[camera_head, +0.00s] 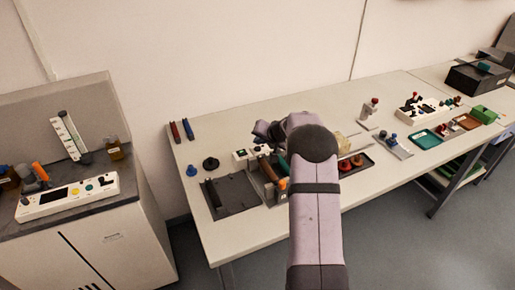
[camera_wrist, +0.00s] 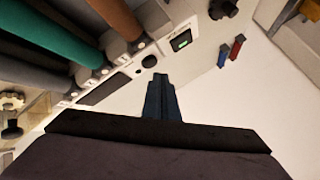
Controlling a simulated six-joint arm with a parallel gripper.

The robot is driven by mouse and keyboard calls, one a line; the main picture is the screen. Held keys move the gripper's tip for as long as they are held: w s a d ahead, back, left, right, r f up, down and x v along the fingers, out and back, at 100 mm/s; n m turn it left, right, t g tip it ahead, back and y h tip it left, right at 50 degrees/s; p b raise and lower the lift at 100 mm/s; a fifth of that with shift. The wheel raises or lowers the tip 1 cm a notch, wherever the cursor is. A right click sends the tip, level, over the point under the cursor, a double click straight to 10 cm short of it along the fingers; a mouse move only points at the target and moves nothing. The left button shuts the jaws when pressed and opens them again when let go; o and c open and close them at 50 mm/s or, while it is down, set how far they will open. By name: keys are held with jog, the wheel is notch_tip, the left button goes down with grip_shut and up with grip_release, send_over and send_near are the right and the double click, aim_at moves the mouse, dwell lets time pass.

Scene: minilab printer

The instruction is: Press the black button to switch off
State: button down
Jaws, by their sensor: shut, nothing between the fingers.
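A printer with a white panel shows in the wrist view (camera_wrist: 205,50), with teal and brown rollers along its side. The black button (camera_wrist: 149,61), small and round, sits on this panel beside a green-lit switch (camera_wrist: 181,40). My gripper (camera_wrist: 161,78) is shut and empty. Its fingertips appear just below the black button in the picture, a little to the right. I cannot tell whether they touch the panel. In the head view, part of the white panel (camera_head: 240,155) shows left of my arm, which hides much of the printer and my fingertips.
The printer stands on a long pale table (camera_head: 220,120). A dark flat tray (camera_head: 232,195) lies to its left, and a red and a blue piece (camera_head: 182,130) lie at the back left. A separate cabinet with a control panel (camera_head: 68,194) stands at the far left.

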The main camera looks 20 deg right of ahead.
aim_at(259, 150)
jog(key=shift+r+p, duration=1.35)
jog(key=shift+r, duration=1.1)
jog(key=shift+f, duration=0.1)
jog(key=s+a+n+g+y, duration=0.1)
jog(key=s+a+n+g, duration=0.35)
jog(key=s+a, duration=1.45)
jog(key=s+f+n+g+h, duration=0.1)
jog(key=s+g, duration=0.1)
jog(key=s, duration=0.9)
jog(key=s+a+n+g+h, duration=0.1)
jog(key=s+n+g, duration=0.1)
jog(key=s, duration=1)
jog(key=shift+s+a+f+g, duration=0.2)
jog(key=shift+a+f+g, duration=0.1)
jog(key=shift+f+g, duration=0.05)
